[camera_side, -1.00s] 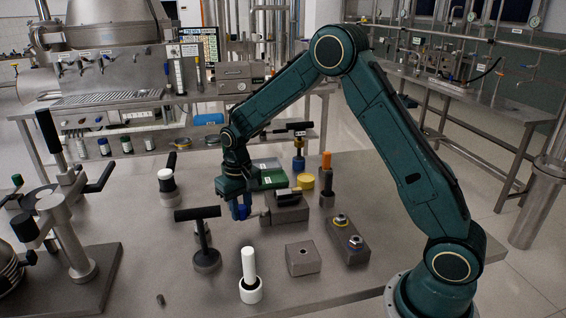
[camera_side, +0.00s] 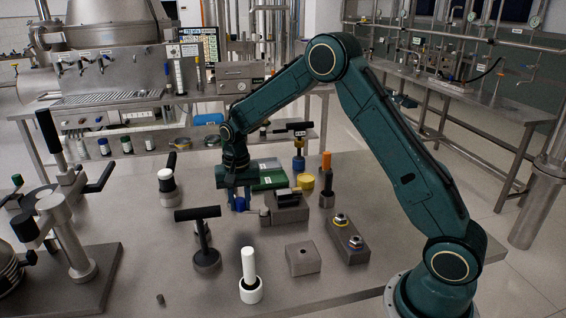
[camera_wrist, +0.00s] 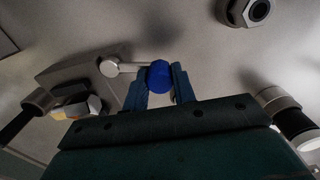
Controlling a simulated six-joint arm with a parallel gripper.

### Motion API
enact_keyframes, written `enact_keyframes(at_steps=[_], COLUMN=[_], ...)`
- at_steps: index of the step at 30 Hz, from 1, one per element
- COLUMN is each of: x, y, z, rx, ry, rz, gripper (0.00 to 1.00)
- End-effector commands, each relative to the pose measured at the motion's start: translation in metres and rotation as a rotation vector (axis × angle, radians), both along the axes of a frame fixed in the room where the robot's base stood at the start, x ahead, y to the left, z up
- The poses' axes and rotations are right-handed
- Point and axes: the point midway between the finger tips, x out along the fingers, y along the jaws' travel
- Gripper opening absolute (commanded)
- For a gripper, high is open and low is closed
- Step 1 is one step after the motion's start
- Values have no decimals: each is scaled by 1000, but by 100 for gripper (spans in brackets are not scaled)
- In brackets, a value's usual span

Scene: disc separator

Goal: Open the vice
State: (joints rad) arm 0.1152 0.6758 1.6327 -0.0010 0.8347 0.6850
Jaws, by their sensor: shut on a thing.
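The vice (camera_side: 287,213) is a grey block with dark jaws on top, standing mid-table in the side view. Its blue handle knob (camera_side: 240,204) is at the left, on a short pale crank arm (camera_side: 262,211). My gripper (camera_side: 238,206) points down at the knob, left of the vice body. In the wrist view the blue knob (camera_wrist: 158,76) sits between the two fingers of my gripper (camera_wrist: 159,84), which are shut on it. The crank arm (camera_wrist: 125,68) runs left from the knob towards the grey vice body (camera_wrist: 70,78).
A black T-handled tool (camera_side: 205,257) and a white cylinder (camera_side: 249,268) stand in front. A block with two nuts (camera_side: 348,243) and a plain grey block (camera_side: 302,260) are to the right. An orange-topped post (camera_side: 326,180) stands close right.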

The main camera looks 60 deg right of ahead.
Motion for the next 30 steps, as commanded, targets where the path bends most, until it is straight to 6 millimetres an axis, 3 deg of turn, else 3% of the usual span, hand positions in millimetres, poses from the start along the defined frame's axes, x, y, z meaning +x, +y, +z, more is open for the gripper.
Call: enact_keyframes(at_steps=[7,8,11,23,30], x=[2,2,1,1,1], y=[-1,-1,-1,-1,-1], z=[2,2,2,3,22], rx=[-2,-2,-2,-1,-1], ry=[-6,-6,-5,-4,-6], rz=[-5,-5,-4,-1,-1], gripper=[0,32,48,48,48])
